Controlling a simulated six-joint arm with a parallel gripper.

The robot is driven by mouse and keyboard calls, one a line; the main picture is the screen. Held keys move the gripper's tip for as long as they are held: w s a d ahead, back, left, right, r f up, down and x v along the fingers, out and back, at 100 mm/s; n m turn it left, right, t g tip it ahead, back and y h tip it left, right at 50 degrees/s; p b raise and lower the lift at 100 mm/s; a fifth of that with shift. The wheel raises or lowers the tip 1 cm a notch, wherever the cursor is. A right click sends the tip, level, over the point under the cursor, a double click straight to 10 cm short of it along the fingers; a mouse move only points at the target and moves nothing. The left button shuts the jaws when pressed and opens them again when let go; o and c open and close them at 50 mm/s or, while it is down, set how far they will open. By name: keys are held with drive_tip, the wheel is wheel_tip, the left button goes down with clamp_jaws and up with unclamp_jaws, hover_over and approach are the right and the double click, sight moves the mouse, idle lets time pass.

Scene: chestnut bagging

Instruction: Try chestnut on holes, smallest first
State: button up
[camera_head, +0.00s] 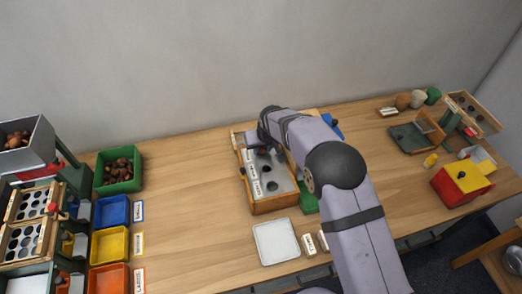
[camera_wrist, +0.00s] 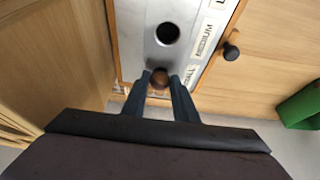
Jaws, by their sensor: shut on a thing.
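My gripper (camera_wrist: 160,75) is shut on a brown chestnut (camera_wrist: 160,80), held between its two dark fingertips. It is over the grey hole plate (camera_wrist: 140,50), close to the end with the partly hidden SMALL label. An open dark hole (camera_wrist: 167,33) shows beside the MEDIUM label (camera_wrist: 206,40). The small hole is not visible; the chestnut and fingers cover that area, so I cannot tell whether the chestnut touches it. In the head view the wooden-framed plate (camera_head: 283,184) stands mid-table, with my gripper at its far end and the chestnut hidden.
At left are a green bin of chestnuts (camera_head: 137,177) and blue (camera_head: 112,211), yellow (camera_head: 108,245) and orange (camera_head: 108,279) trays. A white tray (camera_head: 276,241) lies in front of the plate. A dark knob (camera_wrist: 232,50) projects beside the plate. Table between bins and plate is clear.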

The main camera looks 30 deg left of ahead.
sight(261, 149)
drive_tip(key=shift+r+p, duration=1.15)
drive_tip(key=shift+r, duration=1.05)
drive_tip(key=shift+a+r, duration=0.2)
drive_tip(key=shift+r, duration=0.1)
drive_tip(key=r, duration=0.1)
drive_tip(key=a+r, duration=0.1)
drive_tip(key=r, duration=0.1)
drive_tip(key=shift+w+r, duration=0.15)
drive_tip(key=shift+r, duration=0.05)
drive_tip(key=s+d+f, duration=0.1)
drive_tip(key=s+d, duration=0.4)
drive_tip(key=d, duration=0.1)
drive_tip(key=shift+s+f+m+b, duration=0.15)
drive_tip(key=shift+f+m+b, duration=0.15)
drive_tip(key=shift+m+b, duration=0.1)
drive_tip(key=shift+d+f, duration=0.1)
drive_tip(key=shift+f, duration=0.1)
drive_tip(key=shift+f+b, duration=1.85)
drive_tip(key=shift+f, duration=0.65)
